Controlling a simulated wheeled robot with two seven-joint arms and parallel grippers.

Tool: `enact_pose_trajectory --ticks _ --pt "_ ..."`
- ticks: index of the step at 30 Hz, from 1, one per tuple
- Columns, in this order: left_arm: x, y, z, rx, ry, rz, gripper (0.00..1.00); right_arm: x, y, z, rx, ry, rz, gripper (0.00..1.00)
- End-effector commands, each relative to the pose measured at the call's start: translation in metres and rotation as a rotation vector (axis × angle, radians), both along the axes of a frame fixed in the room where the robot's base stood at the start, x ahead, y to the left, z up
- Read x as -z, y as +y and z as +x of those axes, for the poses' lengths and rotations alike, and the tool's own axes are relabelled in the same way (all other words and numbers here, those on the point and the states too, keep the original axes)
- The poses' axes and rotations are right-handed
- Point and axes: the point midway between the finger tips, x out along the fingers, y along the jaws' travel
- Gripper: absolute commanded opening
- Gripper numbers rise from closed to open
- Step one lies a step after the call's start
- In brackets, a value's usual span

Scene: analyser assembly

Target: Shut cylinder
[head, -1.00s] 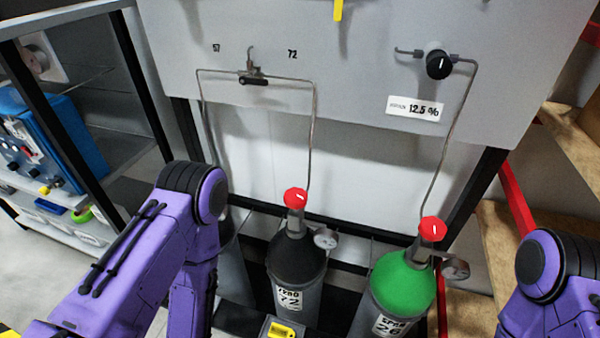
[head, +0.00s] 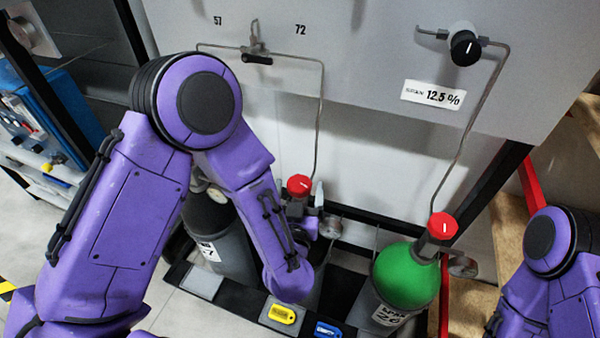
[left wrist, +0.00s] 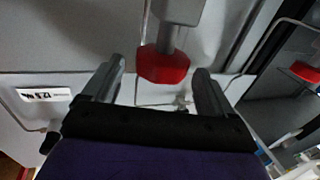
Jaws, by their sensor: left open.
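A red valve knob (head: 299,186) tops the middle cylinder, whose body is mostly hidden behind my left arm. My left gripper (head: 309,200) is at this knob, partly hidden by my own forearm. In the left wrist view, a red knob (left wrist: 163,66) shows between the two spread fingers of the left gripper (left wrist: 160,72), with gaps on both sides. A green-topped cylinder (head: 406,277) with another red knob (head: 442,227) stands to the right. A grey cylinder (head: 228,247) stands at left, its top partly covered by my arm. My right gripper is out of view.
A grey panel (head: 370,60) behind carries thin pipes, a black lever (head: 257,59) and a black dial (head: 465,48). A gauge (head: 330,227) sits beside the middle knob. Yellow (head: 282,314) and blue (head: 327,329) tags are on the rack's front.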

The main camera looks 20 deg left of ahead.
Motion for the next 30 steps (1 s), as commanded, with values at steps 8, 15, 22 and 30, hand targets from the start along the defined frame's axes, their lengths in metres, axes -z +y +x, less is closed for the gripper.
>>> enact_pose_trajectory --ticks 8,15,22,30 --pt "-0.001 0.01 0.04 -0.002 0.001 -0.002 0.86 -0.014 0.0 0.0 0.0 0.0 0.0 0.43" --pt "0.001 0.011 0.044 0.0 0.001 0.0 0.86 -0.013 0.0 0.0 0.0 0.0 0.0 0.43" --pt "0.001 0.011 0.044 0.0 0.001 0.0 0.34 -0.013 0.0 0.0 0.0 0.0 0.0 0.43" --pt "0.001 0.011 0.044 0.019 0.001 0.001 0.35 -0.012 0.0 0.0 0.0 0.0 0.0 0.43"
